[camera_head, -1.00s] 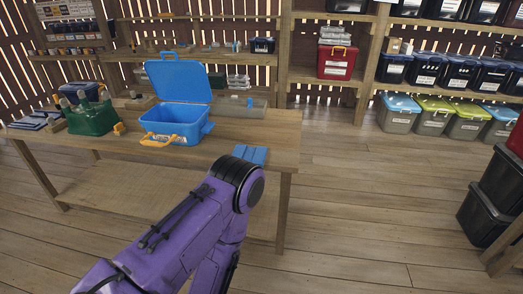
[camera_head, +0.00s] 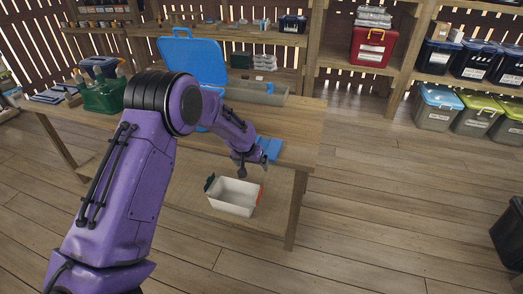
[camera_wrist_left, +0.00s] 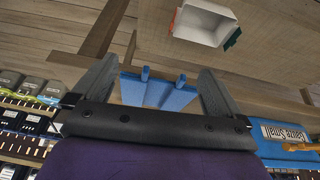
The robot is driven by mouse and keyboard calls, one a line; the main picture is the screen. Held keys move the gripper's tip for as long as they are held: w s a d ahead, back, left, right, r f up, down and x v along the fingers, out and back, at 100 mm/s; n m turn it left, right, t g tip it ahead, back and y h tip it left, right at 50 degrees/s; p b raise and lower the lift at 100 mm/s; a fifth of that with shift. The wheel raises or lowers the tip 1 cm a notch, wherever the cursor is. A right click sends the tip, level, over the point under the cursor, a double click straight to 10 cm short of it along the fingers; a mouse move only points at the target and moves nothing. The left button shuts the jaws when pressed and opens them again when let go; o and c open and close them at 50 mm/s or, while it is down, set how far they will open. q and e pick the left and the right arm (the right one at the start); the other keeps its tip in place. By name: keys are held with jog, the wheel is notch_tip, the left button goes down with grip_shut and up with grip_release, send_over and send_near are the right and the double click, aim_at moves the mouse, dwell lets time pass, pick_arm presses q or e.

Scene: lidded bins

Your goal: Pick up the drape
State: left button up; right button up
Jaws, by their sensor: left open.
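The drape (camera_head: 269,148) is a folded blue cloth lying near the right front edge of the wooden table (camera_head: 300,125). My left gripper (camera_head: 243,170) hangs at the table's front edge, just left of the drape, with its fingers pointing down. In the left wrist view the drape (camera_wrist_left: 160,92) shows between the two spread, open fingers (camera_wrist_left: 157,66). Two small blue tabs stick up from it. I cannot tell whether the fingers touch it. My right gripper is not in view.
A blue bin with a raised lid (camera_head: 195,58) stands behind my left arm, its body mostly hidden. A green caddy (camera_head: 103,95) is at the table's left. A white bin (camera_head: 234,196) sits on the lower shelf. A grey tray (camera_head: 262,93) lies at the back.

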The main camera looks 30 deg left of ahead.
pick_arm(q)
notch_tip(320, 180, up, 6)
jog(key=w+a, duration=0.2)
jog(key=a, duration=0.1)
jog(key=p+x, duration=0.2)
jog(key=x, duration=0.8)
jog(key=shift+d+f+m, duration=0.3)
jog(key=shift+f, duration=0.05)
jog(key=shift+s, duration=0.1)
jog(key=c, duration=1.1)
